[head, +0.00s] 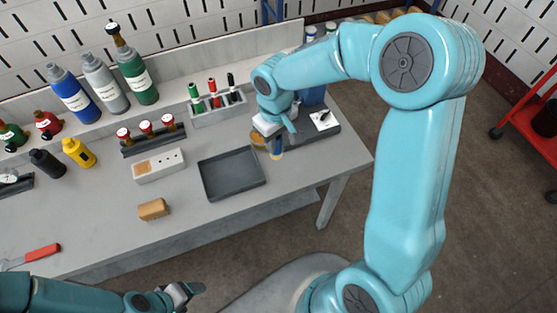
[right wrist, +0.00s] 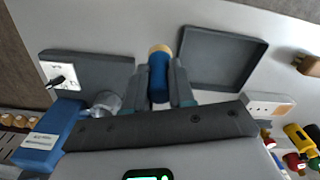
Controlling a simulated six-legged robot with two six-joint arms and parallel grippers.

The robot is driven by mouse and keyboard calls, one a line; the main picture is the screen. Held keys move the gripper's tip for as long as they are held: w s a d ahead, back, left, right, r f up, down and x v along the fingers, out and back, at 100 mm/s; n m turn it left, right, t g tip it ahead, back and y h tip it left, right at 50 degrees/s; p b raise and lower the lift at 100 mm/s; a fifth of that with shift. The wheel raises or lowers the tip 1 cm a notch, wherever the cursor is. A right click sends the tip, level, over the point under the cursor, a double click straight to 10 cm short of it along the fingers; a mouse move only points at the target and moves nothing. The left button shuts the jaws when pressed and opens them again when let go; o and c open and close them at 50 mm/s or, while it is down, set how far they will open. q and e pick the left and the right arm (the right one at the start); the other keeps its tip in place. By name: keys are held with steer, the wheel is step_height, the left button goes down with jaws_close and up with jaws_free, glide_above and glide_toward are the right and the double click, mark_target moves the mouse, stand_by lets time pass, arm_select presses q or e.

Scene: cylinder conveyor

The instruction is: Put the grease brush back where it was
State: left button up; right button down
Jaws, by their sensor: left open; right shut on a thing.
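My right gripper (head: 271,129) is shut on a short blue rod with a tan end, which I take to be the grease brush (right wrist: 159,78). In the head view the brush (head: 277,154) hangs below the gripper, tan end down, just right of the dark tray. The fingers (right wrist: 159,92) grip its blue part from both sides. Whether the tan end touches the table is unclear. A rounded amber thing (head: 258,139) sits beside the gripper, partly hidden. My left gripper (head: 182,292) is open and empty, low in front of the table.
The empty dark tray (head: 234,174) lies left of the brush. A dark grey block with a white plate (head: 324,119) stands to the right. A marker rack (head: 218,108) is behind, and a tan block (head: 153,209) lies at front left.

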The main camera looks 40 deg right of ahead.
step_height(320, 180, down, 4)
steer(key=shift+a+r, duration=0.1)
steer(key=shift+r, duration=0.05)
steer(key=shift+f, duration=2.65)
steer(key=shift+s, duration=0.1)
steer(key=shift+f+b, duration=0.25)
steer(key=shift+b, duration=0.15)
steer(key=c, duration=1)
jaws_free()
steer(key=shift+r, duration=0.1)
steer(key=shift+o, duration=0.2)
